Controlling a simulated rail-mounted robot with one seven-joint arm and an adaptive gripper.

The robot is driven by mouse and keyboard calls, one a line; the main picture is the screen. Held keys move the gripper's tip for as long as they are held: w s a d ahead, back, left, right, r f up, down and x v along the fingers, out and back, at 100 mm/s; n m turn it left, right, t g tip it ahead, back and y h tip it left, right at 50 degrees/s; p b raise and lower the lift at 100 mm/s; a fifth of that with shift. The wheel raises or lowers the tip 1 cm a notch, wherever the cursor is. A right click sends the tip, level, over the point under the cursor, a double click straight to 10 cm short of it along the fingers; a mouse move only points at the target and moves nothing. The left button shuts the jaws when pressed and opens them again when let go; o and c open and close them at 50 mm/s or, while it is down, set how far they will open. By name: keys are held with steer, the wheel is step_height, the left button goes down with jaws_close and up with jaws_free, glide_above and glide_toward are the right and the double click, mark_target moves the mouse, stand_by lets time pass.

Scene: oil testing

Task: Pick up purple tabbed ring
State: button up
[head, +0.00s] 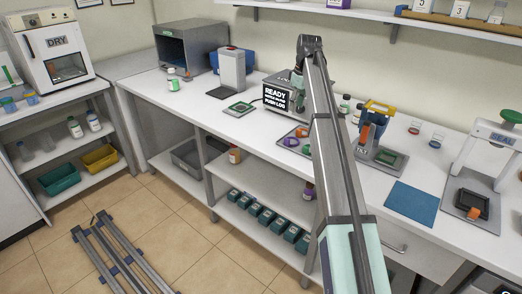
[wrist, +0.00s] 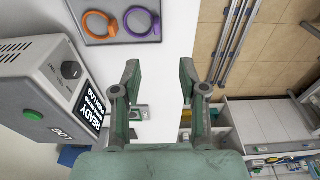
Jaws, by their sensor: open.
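The purple tabbed ring (wrist: 83,30) lies on a grey tray (wrist: 118,39) at the top left of the wrist view, next to an orange ring (wrist: 142,39). In the head view the purple ring (head: 290,142) is on the tray, just left of my arm. My gripper (wrist: 160,75) is open and empty in the wrist view, with its fingers spread wide. The rings are beyond the fingertips and to the left of the space between them.
A grey machine with a READY screen (wrist: 95,108) stands left of my gripper, close to the tray. In the head view a blue mat (head: 411,204) lies on the counter at right. Small green boxes (head: 267,217) fill the shelf below.

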steer(key=w+a, duration=0.1)
steer(key=p, duration=0.3)
glide_above(287, 139)
step_height(287, 139, down, 13)
steer(key=shift+s+r, duration=0.1)
steer(key=shift+w+f+p, duration=0.2)
steer(key=shift+f+p, duration=0.3)
steer(key=shift+f, duration=0.85)
steer(key=shift+w+f+p, duration=0.15)
steer(key=shift+f+p, duration=0.3)
steer(key=shift+f, duration=0.85)
jaws_close()
